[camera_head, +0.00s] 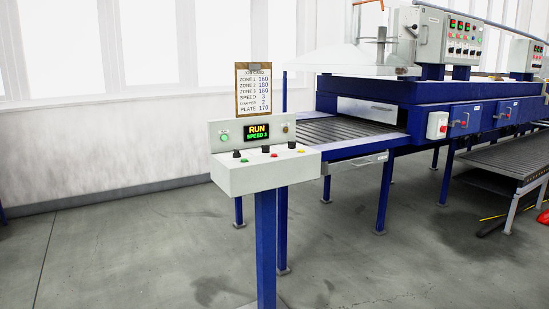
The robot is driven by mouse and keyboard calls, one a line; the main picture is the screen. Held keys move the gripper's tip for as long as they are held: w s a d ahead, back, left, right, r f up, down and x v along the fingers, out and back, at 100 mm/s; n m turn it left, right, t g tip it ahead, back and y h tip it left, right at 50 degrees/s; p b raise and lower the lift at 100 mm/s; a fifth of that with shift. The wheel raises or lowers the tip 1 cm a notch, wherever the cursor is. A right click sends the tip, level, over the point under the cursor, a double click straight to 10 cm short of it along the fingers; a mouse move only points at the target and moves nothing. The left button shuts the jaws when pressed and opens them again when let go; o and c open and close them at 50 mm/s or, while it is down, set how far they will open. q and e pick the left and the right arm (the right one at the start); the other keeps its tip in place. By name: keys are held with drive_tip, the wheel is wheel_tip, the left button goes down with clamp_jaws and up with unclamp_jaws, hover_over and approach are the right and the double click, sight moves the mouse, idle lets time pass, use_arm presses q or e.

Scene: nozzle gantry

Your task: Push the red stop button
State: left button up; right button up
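A grey control console (262,177) stands on a blue post left of the middle. A small red button (274,155) sits on its sloped top, right of a green button (244,160) and left of a yellow one (301,151). Black knobs sit behind these buttons. The console's display (257,132) reads RUN, SPEED 3. Nothing covers the red button; whether it is pressed in is too small to tell. Neither of my grippers is in view.
A job card on a clipboard (254,90) stands above the console. A white box (437,125) with another red button is on the machine's side. The floor in front and left of the console is clear.

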use_arm(q)
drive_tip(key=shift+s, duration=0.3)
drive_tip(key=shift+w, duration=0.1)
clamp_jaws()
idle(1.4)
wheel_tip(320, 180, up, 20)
drive_tip(key=p, duration=2)
